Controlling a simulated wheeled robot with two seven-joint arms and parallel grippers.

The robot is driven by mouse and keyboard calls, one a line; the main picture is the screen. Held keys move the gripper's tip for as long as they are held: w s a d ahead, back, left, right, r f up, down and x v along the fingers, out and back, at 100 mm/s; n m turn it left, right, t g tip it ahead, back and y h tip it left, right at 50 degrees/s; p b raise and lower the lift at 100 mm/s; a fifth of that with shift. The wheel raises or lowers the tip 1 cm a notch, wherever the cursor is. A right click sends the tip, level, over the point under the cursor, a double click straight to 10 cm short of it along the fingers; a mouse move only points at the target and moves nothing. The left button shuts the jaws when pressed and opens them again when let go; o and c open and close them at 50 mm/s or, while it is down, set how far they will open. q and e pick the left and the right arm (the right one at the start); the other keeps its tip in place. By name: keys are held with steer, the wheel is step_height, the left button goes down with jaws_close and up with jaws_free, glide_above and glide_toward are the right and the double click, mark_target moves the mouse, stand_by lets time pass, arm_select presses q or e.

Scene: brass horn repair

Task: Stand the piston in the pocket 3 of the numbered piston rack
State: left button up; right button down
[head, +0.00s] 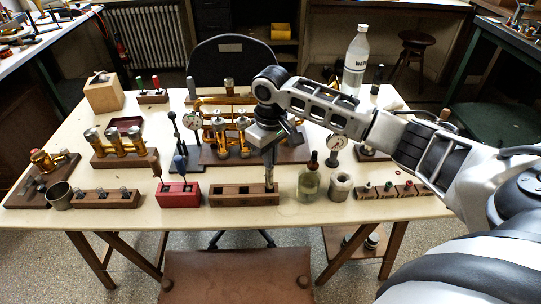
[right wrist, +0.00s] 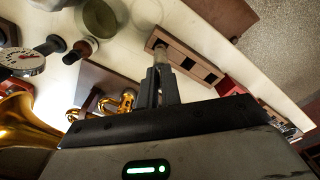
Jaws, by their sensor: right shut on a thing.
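The piston (head: 269,181) is a slim silvery cylinder, upright at the right end of the brown wooden rack (head: 244,201). My right gripper (head: 269,165) points down from above and is shut on the piston's upper part. In the right wrist view, the fingers (right wrist: 159,75) close on the piston (right wrist: 161,55) over the end pocket of the rack (right wrist: 203,63). The other two pockets look dark and empty. I cannot read the pocket numbers or tell how deep the piston's lower end sits. My left gripper is not in view.
A red block (head: 177,197) with upright tools stands left of the rack. A dial gauge (head: 336,142) and brass valve parts (head: 228,136) are behind. The table's front edge is clear.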

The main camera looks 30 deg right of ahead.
steer(key=shift+f, duration=0.15)
stand_by(0.3)
steer(key=shift+f+b, duration=0.4)
steer(key=shift+f, duration=1.65)
steer(key=c, duration=1.5)
jaws_free()
step_height(320, 180, up, 16)
steer(key=shift+f, duration=0.1)
